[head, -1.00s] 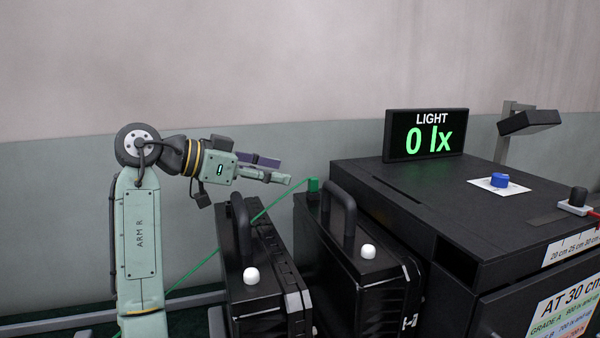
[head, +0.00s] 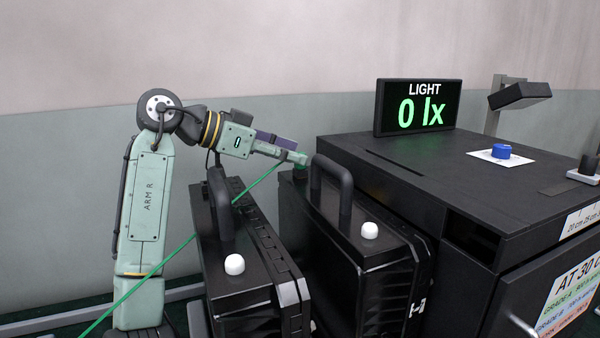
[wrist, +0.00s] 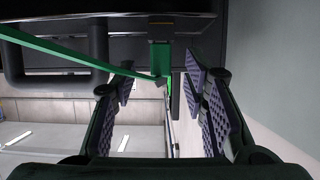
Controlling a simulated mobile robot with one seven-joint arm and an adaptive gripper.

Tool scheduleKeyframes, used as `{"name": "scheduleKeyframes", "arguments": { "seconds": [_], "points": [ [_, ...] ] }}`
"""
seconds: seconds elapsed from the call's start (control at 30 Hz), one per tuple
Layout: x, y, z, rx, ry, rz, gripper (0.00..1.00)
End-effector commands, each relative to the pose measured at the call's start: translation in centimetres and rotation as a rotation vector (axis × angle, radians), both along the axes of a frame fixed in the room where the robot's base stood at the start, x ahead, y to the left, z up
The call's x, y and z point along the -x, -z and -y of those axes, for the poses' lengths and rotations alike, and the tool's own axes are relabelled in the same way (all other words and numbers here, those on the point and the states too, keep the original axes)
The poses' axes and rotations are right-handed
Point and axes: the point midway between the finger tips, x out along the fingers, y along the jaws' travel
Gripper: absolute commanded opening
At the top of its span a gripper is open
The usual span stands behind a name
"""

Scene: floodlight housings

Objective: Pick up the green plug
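The green plug (head: 300,172) stands at the back top of the right black housing (head: 345,235), partly hidden by my fingertips in the head view. In the wrist view the plug (wrist: 160,58) is upright, ahead of and roughly between my finger pads. A green cable (head: 165,262) runs from it down to the left. My gripper (head: 292,156) is at the plug in the head view, with its fingers apart; the wrist view shows open space between the pads (wrist: 158,88). Whether a finger touches the plug cannot be told.
A second black housing (head: 250,275) stands to the left; both have raised handles and white knobs (head: 234,264). A black cabinet (head: 400,165) stands at right, with a display (head: 418,107) reading 0 lx and a blue knob (head: 501,151). The wall is behind.

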Motion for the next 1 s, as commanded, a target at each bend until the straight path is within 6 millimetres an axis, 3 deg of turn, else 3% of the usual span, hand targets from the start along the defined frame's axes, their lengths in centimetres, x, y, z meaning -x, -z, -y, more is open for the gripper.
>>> {"name": "scheduleKeyframes", "arguments": {
  "seconds": [0.03,0.2,0.47,1.0],
  "points": [
    [-0.3,1.0,0.8,-0.003,0.0,0.0,0.4],
    [-0.9,1.3,2.4,-0.001,-0.001,0.001,0.4],
    [-1.0,1.2,2.6,0.0,0.0,0.0,0.4],
    [-1.0,1.2,2.6,-0.001,0.001,-0.001,0.05]
  ]
}}
